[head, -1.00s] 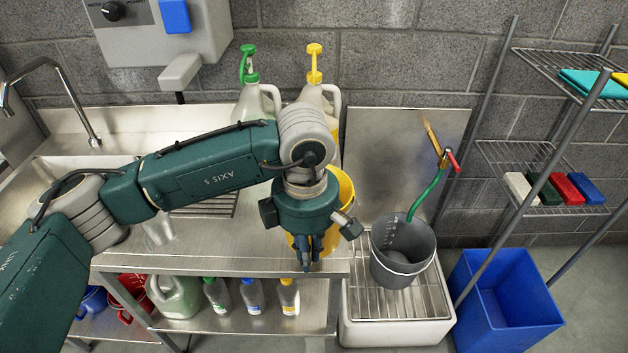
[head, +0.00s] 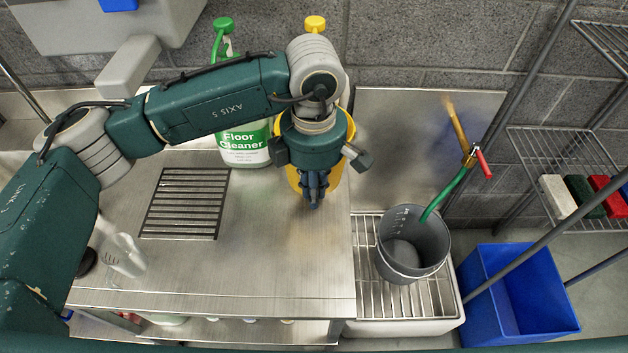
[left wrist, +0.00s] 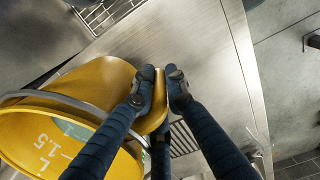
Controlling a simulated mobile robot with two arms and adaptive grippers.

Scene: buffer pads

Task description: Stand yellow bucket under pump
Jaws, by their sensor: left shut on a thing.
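The yellow bucket (head: 337,174) is at the back right of the steel counter, largely hidden behind my left gripper (head: 313,198). In the left wrist view, the bucket (left wrist: 95,85) shows litre marks inside, and my left gripper (left wrist: 164,88) is shut on its rim. I cannot tell whether its base touches the counter. A jug labelled Floor Cleaner (head: 243,146) with a green pump (head: 222,28) stands at the back. A yellow pump (head: 315,24) shows behind my arm; its jug is mostly hidden. My right gripper is not in view.
A grey bucket (head: 402,250) stands on a grated floor sink (head: 362,290) under a tap with a green hose (head: 445,193). A blue bin (head: 550,310) and wire shelf (head: 535,145) are at right. The counter (head: 265,240) is clear in front, beside a slotted drain (head: 185,203).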

